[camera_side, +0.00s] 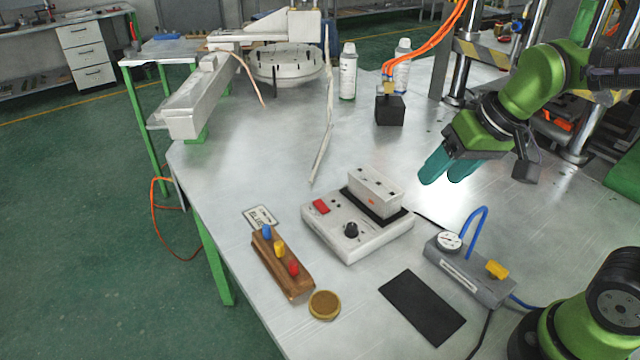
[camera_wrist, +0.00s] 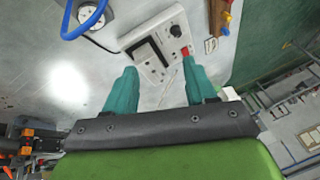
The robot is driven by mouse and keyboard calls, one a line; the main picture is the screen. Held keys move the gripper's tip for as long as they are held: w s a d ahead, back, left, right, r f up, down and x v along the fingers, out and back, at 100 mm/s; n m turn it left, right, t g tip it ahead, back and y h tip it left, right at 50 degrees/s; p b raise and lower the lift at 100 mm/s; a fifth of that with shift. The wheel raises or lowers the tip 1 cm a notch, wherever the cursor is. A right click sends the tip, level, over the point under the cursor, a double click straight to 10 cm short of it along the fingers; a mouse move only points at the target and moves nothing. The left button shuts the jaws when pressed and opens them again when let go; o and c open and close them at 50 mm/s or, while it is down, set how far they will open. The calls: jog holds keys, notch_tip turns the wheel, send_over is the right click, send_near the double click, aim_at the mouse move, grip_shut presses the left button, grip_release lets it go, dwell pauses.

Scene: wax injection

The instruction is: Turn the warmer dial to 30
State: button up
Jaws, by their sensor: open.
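The warmer (camera_side: 335,238) is a white box on the metal table, with a red switch (camera_side: 321,206), a black round dial (camera_side: 351,230) and a pale block (camera_side: 375,190) on its back part. The dial's pointer and scale are too small to read. In the wrist view the warmer (camera_wrist: 150,44) lies beyond the fingertips, with the dial (camera_wrist: 175,30) near its upper right and the red switch (camera_wrist: 185,51) close to the right finger's tip in the picture. My gripper (camera_side: 444,174) has teal fingers, open and empty, above the table, right of the warmer and apart from it.
A grey gauge box (camera_side: 470,272) with a blue hose stands right of the warmer. A wooden rack (camera_side: 282,265) with coloured handles, a round tin (camera_side: 324,305) and a black mat (camera_side: 422,307) lie in front. A black block (camera_side: 390,110) and bottles (camera_side: 348,75) stand behind.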

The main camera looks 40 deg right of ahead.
aim_at(352, 225)
jog(key=shift+w+a+f+g+h, duration=0.95)
jog(key=shift+w+a+g, duration=1.95)
jog(key=shift+w, duration=3.9)
jog(key=shift+t, duration=0.4)
jog(key=f, duration=1.6)
jog(key=shift+a+f, duration=0.3)
jog(key=shift+a, duration=0.05)
grip_shut()
